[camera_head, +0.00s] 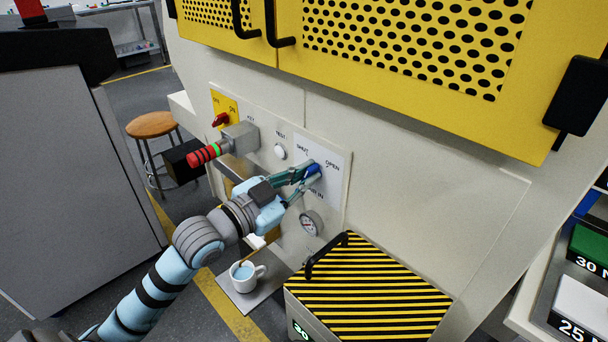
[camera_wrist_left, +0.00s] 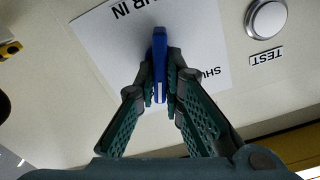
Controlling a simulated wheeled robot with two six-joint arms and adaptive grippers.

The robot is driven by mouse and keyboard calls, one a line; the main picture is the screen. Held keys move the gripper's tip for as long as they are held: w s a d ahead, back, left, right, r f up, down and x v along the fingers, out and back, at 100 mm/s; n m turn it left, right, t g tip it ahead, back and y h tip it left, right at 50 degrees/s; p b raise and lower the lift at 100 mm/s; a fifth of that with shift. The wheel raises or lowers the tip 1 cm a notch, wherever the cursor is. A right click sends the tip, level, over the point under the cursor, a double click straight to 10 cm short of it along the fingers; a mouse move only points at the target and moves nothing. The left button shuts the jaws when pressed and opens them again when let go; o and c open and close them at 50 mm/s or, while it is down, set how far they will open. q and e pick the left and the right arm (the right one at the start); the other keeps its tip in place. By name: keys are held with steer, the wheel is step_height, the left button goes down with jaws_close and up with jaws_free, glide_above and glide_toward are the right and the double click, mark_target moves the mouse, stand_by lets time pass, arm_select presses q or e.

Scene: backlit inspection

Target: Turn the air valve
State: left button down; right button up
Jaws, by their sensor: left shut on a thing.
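The air valve's blue handle (camera_head: 313,170) stands on a white plate (camera_head: 334,186) marked SHUT, OPEN and AIR IN on the machine's panel. In the left wrist view the blue handle (camera_wrist_left: 160,66) sits between my fingertips, running almost straight up and down in that picture. My left gripper (camera_head: 306,178) is shut on the handle; the gripper (camera_wrist_left: 160,90) hides part of the handle's sides. I cannot tell from these views exactly which mark the handle points to. My right gripper is in neither view.
Yellow perforated doors (camera_head: 410,50) overhang above.

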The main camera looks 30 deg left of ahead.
arm_select(q)
steer(key=shift+d+f+m, duration=0.1)
steer(key=shift+f+m, duration=0.1)
steer(key=shift+m, duration=2.2)
steer(key=c, duration=1.7)
jaws_free()
step_height(320, 180, up, 10)
steer(key=shift+r, duration=0.1)
